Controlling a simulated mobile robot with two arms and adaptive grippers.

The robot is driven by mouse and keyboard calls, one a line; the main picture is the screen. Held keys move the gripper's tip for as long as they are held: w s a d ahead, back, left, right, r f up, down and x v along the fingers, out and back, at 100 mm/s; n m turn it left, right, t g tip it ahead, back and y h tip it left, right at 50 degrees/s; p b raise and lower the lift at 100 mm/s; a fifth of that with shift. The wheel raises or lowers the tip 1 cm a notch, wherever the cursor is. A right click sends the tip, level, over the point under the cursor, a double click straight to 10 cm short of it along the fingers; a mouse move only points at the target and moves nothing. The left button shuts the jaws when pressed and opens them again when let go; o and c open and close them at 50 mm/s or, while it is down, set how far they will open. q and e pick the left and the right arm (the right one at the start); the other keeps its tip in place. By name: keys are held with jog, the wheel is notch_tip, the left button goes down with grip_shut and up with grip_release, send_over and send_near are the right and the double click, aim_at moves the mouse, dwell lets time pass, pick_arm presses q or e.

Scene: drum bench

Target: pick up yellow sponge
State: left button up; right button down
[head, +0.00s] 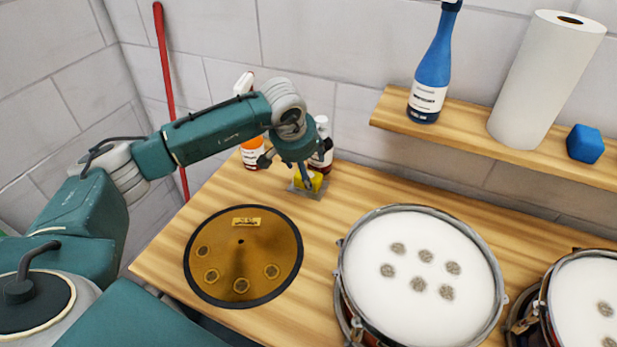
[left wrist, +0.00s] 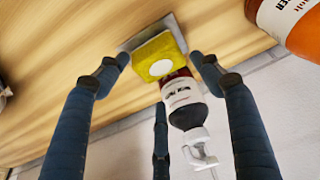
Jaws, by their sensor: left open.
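The yellow sponge (head: 314,180) lies on a thin grey square plate (head: 306,192) near the back of the wooden bench. In the left wrist view the sponge (left wrist: 151,51) has a round white spot on its top. My left gripper (head: 286,172) is open and empty above the sponge and partly hides it in the head view. In the left wrist view its fingers (left wrist: 160,62) are spread, with the sponge between the two upper fingertips; contact cannot be told. My right gripper is in neither view.
A dark bottle with a white cap (head: 322,145) stands close behind the sponge. An orange-and-white spray bottle (head: 252,154) stands to its left. A brown disc (head: 270,240) and drums (head: 420,310) are in front. A shelf (head: 470,142) hangs to the right.

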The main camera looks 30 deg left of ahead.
pick_arm(q)
jog(key=p+x, duration=0.1)
jog(key=x, duration=0.2)
jog(key=shift+s+a+f, duration=0.1)
jog(key=shift+f, duration=0.3)
jog(key=c, duration=0.8)
jog(key=shift+o, duration=0.2)
